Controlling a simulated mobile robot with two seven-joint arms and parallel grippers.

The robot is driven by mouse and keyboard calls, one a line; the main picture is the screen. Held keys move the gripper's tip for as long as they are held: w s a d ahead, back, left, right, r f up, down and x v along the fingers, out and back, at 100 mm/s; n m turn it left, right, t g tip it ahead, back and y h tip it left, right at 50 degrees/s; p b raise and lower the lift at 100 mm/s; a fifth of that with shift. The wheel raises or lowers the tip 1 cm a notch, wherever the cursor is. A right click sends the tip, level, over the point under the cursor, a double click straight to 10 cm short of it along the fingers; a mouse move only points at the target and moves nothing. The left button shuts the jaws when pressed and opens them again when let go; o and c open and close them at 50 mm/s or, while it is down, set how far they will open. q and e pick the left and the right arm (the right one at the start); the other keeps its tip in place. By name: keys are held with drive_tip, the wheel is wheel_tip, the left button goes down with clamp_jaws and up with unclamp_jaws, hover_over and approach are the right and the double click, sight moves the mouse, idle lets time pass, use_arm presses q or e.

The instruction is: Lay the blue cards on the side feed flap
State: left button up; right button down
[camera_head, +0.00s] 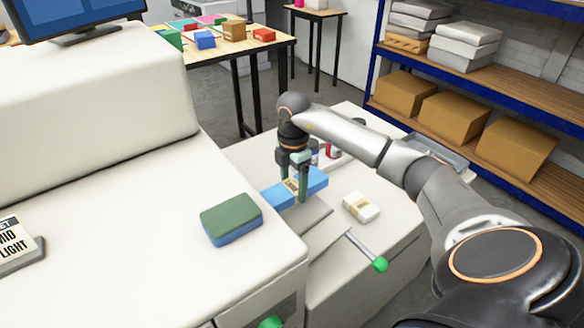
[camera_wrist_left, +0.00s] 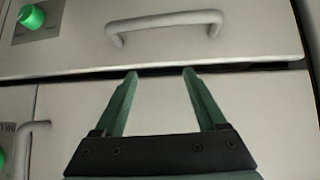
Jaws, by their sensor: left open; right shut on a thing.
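The blue cards (camera_head: 315,180) are a flat blue stack with a pale printed band around the middle. My right gripper (camera_head: 296,190) points down and is shut on the stack across its band. The stack is over a pale grey plate, which looks like the side feed flap (camera_head: 308,218), at the side of the machine. I cannot tell whether the stack touches the flap. My left gripper (camera_wrist_left: 160,72) is open and empty in the left wrist view, before a pale cabinet front. It does not show in the head view.
A green-topped blue block (camera_head: 232,218) lies on the machine top (camera_head: 130,230). A white banded pack (camera_head: 361,207) and a green-knobbed lever (camera_head: 380,264) are right of the flap. The left wrist view shows a bar handle (camera_wrist_left: 165,24) and a green knob (camera_wrist_left: 31,17).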

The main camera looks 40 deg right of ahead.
use_arm(q)
wheel_tip(320, 180, down, 4)
drive_tip(key=b, duration=0.3)
drive_tip(key=shift+r, duration=0.25)
use_arm(e)
drive_tip(key=f, duration=0.3)
drive_tip(key=shift+w+f, duration=0.2)
drive_tip(key=shift+f, duration=0.15)
use_arm(q)
drive_tip(key=shift+r, duration=0.1)
use_arm(e)
drive_tip(key=shift+r, duration=0.1)
drive_tip(key=shift+a, duration=0.1)
use_arm(q)
drive_tip(key=shift+w, duration=0.1)
use_arm(e)
drive_tip(key=shift+f, duration=0.5)
unclamp_jaws()
